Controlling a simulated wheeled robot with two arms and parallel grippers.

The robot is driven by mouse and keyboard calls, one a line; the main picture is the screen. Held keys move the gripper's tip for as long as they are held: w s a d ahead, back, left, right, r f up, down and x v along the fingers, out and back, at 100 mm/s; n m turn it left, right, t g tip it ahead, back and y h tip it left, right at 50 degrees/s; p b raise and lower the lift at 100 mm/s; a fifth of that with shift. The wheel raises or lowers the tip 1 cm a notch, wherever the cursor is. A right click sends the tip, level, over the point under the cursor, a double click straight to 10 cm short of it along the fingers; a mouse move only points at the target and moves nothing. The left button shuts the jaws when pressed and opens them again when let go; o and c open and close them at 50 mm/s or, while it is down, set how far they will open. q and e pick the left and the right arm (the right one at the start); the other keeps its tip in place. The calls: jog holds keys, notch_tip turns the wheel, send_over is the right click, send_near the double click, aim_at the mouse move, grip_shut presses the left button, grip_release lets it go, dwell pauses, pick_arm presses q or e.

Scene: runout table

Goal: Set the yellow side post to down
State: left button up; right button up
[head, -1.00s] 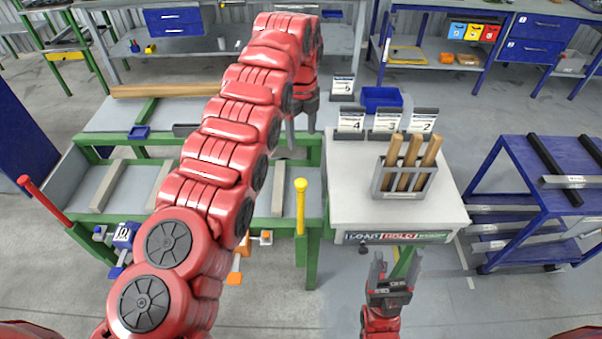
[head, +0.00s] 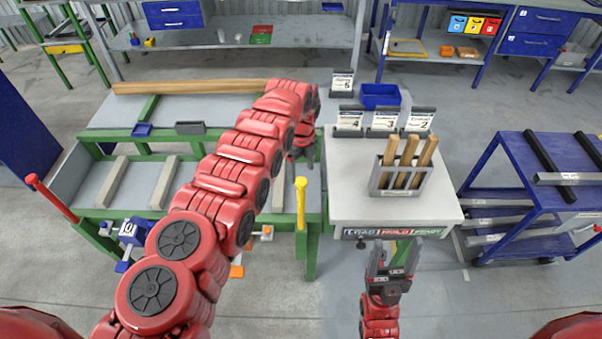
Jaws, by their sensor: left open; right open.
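The yellow side post (head: 301,203) stands upright at the front right corner of the green runout table (head: 312,235), its rounded top above the table edge. My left arm reaches in over the table. My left gripper (head: 304,166) is open, pointing down just above and behind the post's top; it looks apart from the post, though the gap in depth is hard to tell. My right gripper (head: 391,252) is open and empty, in front of the white table's front edge. A red post (head: 50,197) leans outward at the table's left corner.
The white table (head: 350,205) right of the post holds a grey rack (head: 402,180) with wooden sticks, numbered cards and a blue bin (head: 380,96). A blue cart (head: 530,170) stands at the right. Grey bars (head: 165,183) lie across the runout table.

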aim_at(301, 180)
pick_arm(q)
notch_tip(301, 180, down, 4)
jog(key=shift+r+b, duration=0.2)
jog(key=shift+b, duration=0.9)
jog(key=shift+f, duration=0.25)
jog(key=shift+r, duration=0.1)
jog(key=shift+c, duration=0.3)
grip_shut()
